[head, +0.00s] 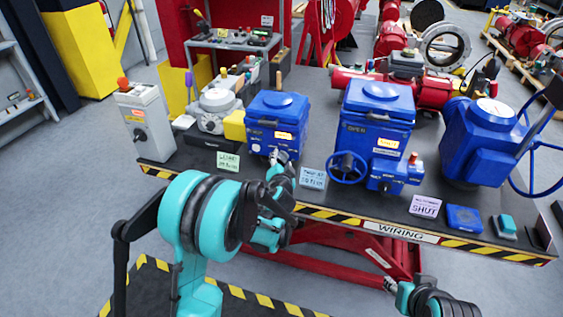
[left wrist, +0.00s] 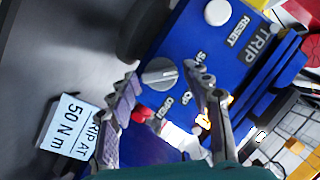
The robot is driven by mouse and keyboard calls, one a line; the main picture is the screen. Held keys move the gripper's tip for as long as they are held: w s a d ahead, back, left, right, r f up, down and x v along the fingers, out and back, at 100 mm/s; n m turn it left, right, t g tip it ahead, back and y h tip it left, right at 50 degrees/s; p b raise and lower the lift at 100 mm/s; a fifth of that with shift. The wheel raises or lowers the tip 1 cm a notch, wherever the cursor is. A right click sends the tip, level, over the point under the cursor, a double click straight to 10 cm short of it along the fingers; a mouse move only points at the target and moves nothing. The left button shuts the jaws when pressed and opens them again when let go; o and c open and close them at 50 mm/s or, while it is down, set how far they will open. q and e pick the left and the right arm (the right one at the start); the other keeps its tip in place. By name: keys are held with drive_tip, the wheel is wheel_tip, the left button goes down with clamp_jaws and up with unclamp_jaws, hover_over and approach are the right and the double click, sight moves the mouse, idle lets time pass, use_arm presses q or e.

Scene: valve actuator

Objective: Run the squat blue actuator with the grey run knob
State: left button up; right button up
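The squat blue actuator (head: 278,108) stands on the bench, left of a taller blue actuator (head: 375,115). Its front panel (left wrist: 222,50) fills much of the left wrist view. The grey run knob (left wrist: 160,73) there has a pointer ridge and printed words around it, OPEN among them. My left gripper (left wrist: 158,84) is open, its two fingers on either side of the knob; contact cannot be told. In the head view my left gripper (head: 278,157) is at the actuator's lower front and hides the knob. My right gripper (head: 391,284) is low at the right, its opening unclear.
A TRIP AT 50 N m card (head: 313,178) stands near the striped bench edge. A grey switch box (head: 145,120) stands at the left. A white button (left wrist: 217,12) marked RESET is on the panel.

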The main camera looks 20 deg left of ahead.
use_arm(q)
drive_tip(key=c, duration=0.7)
drive_tip(key=shift+d+f+m+t+y+b, duration=0.1)
drive_tip(key=shift+f+m+t+y+b, duration=0.15)
drive_tip(key=shift+m+y+b, duration=0.45)
drive_tip(key=shift+m+t+b, duration=0.35)
drive_tip(key=shift+m+b, duration=0.7)
drive_tip(key=shift+m, duration=0.05)
drive_tip(key=shift+m+y, duration=0.4)
drive_tip(key=shift+m, duration=0.2)
drive_tip(key=shift+m+t+y+b, duration=0.3)
drive_tip(key=shift+m+t, duration=0.3)
drive_tip(key=shift+m, duration=0.6)
